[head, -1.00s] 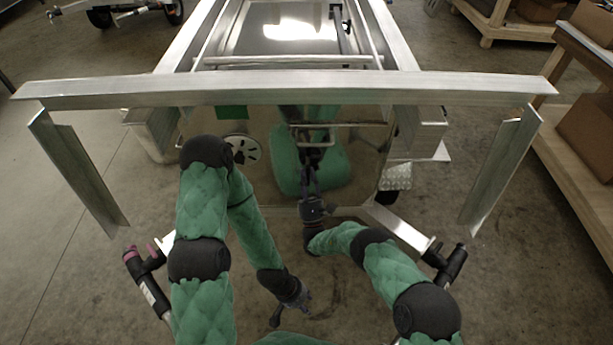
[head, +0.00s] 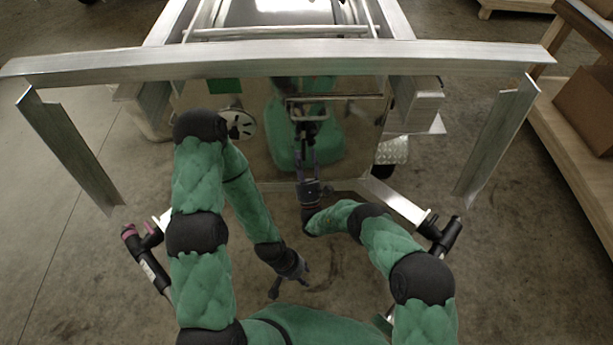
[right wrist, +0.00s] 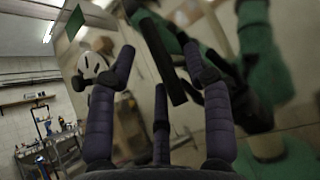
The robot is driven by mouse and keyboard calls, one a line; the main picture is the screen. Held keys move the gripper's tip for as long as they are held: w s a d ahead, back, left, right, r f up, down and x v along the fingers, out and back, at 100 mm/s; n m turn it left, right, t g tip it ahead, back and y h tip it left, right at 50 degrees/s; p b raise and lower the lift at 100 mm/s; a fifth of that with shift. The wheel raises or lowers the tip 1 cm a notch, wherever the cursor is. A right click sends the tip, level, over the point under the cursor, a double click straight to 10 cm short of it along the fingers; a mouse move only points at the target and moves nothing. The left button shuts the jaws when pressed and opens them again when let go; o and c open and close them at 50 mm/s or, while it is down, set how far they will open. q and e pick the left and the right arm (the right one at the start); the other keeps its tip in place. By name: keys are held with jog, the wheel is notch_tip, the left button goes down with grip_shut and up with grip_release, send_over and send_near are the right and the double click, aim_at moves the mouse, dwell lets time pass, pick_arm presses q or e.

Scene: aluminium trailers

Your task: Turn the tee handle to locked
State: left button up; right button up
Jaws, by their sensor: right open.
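A dark bar (right wrist: 164,60), which looks like the tee handle, stands slanted between the fingertips of my right gripper (right wrist: 160,72) in the right wrist view. The fingers are apart on either side of it; whether they touch it I cannot tell. In the head view my right gripper (head: 307,158) points at the shiny front panel (head: 362,140) of the trailer. The handle is hard to make out there against dark parts and reflections. My left gripper (head: 289,284) hangs low over the floor, its fingers spread and empty, away from the panel.
A long aluminium beam (head: 450,55) crosses in front of the trailer, with angled plates (head: 70,150) and (head: 497,140) below its ends. A slotted white disc (head: 240,124) is left of my right gripper. The panel mirrors my green arms. A wooden bench (head: 585,160) stands right.

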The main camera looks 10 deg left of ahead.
jog(key=v, duration=0.9)
jog(key=shift+f, duration=0.25)
jog(key=shift+s+d, duration=0.1)
jog(key=shift+s, duration=0.05)
